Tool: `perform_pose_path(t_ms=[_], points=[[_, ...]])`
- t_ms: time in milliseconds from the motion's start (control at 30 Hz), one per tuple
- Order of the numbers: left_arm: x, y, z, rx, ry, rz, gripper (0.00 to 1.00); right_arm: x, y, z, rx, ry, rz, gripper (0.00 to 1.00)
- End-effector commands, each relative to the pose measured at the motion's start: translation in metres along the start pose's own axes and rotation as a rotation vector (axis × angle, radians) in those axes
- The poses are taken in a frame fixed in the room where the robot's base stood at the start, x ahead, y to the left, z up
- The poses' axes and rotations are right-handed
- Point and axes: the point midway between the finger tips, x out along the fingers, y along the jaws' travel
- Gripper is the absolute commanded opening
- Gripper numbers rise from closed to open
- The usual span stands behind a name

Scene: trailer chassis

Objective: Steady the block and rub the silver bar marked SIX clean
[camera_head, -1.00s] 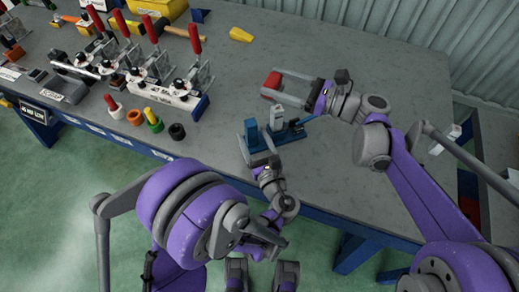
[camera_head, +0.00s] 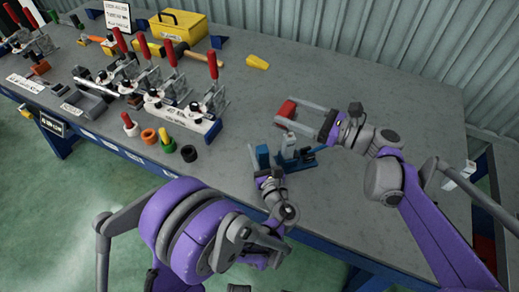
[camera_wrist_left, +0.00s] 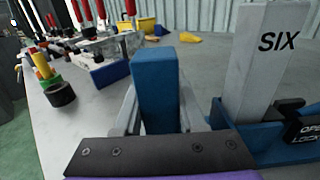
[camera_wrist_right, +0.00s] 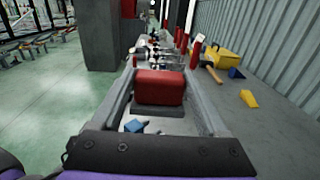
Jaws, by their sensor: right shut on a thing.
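The silver bar marked SIX (camera_wrist_left: 265,60) stands upright in a blue block (camera_wrist_left: 225,120); the bar also shows in the head view (camera_head: 288,147). A blue post (camera_wrist_left: 156,90) rises from the block's left side. My left gripper (camera_head: 263,164) has its fingers spread on either side of this post; whether they touch it is hard to tell. My right gripper (camera_wrist_right: 160,95) is shut on a red pad (camera_wrist_right: 160,87) with a dark underside, which also shows in the head view (camera_head: 287,108). The pad is behind the block, apart from the bar.
A small black lever with lettering (camera_wrist_left: 303,128) sits beside the bar. Clamps with red handles (camera_head: 190,105), coloured rings (camera_head: 165,140), a yellow toolbox (camera_head: 180,25) and a yellow wedge (camera_head: 257,62) are to the left and back. The bench (camera_head: 380,90) is clear at the back right.

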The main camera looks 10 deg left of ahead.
Motion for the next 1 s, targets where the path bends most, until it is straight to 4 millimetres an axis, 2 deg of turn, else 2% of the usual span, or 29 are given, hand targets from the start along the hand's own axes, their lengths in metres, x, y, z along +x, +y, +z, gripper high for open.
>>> perform_pose_path(t_ms=[33,133,167,1000], points=[[-0.0001,0.0000,0.0000,0.000,0.000,0.000,0.19,0.0000,0.0000,0.0002,0.000,-0.001,0.000,0.12],[-0.0001,0.0000,0.0000,0.000,0.000,0.000,0.01,0.0000,0.0000,0.0002,0.000,-0.001,0.000,0.12],[-0.0001,0.0000,0.0000,0.000,0.000,0.000,0.00,0.0000,0.0000,0.0002,0.000,-0.001,0.000,0.12],[-0.0002,0.0000,-0.0001,0.000,0.000,0.000,0.00,0.0000,0.0000,0.0002,0.000,-0.001,0.000,0.12]])
